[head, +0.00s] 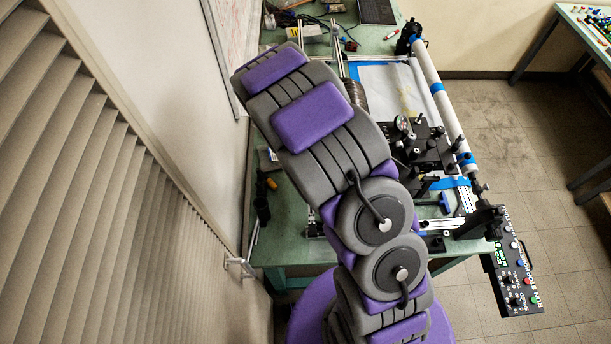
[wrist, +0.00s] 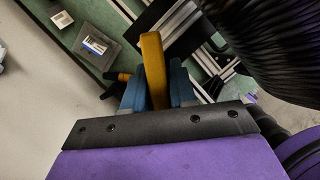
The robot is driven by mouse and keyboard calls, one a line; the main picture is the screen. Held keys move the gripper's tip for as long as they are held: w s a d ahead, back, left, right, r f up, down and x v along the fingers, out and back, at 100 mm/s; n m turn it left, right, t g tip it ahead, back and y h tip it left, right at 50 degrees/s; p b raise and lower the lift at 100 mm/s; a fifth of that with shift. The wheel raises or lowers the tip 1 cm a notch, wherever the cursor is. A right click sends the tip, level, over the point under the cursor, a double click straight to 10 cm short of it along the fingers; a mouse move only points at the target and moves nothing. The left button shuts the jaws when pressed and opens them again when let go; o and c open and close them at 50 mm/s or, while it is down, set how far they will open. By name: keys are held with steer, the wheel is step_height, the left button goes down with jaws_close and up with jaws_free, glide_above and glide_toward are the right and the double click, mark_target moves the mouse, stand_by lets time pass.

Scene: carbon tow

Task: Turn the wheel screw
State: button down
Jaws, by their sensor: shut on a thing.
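In the wrist view, my gripper (wrist: 157,92) has two blue fingers closed on either side of an orange-yellow bar (wrist: 153,62). The bar stands up between the fingers and its lower end is hidden behind the black edge of my wrist. I cannot make out a wheel on it, nor whether it is the wheel screw. In the head view, my purple and grey arm reaches over the bench and hides my gripper and what it holds.
A green bench (head: 378,40) carries a machine with a long white roller (head: 437,82) on its right and a black mechanism (head: 428,150). A control box (head: 513,278) hangs at the front right. A wall and slatted shutter (head: 75,170) stand close on the left.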

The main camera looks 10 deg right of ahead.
steer(key=shift+a+p, duration=0.6)
steer(key=shift+p, duration=0.05)
stand_by(1.5)
steer(key=shift+d, duration=0.1)
stand_by(0.3)
steer(key=shift+s+d+r+p, duration=0.1)
steer(key=shift+d+p, duration=0.3)
steer(key=shift+d, duration=0.1)
stand_by(0.4)
steer(key=shift+a, duration=0.35)
steer(key=shift+f, duration=0.2)
steer(key=shift+d+f, duration=0.25)
steer(key=shift+f, duration=0.05)
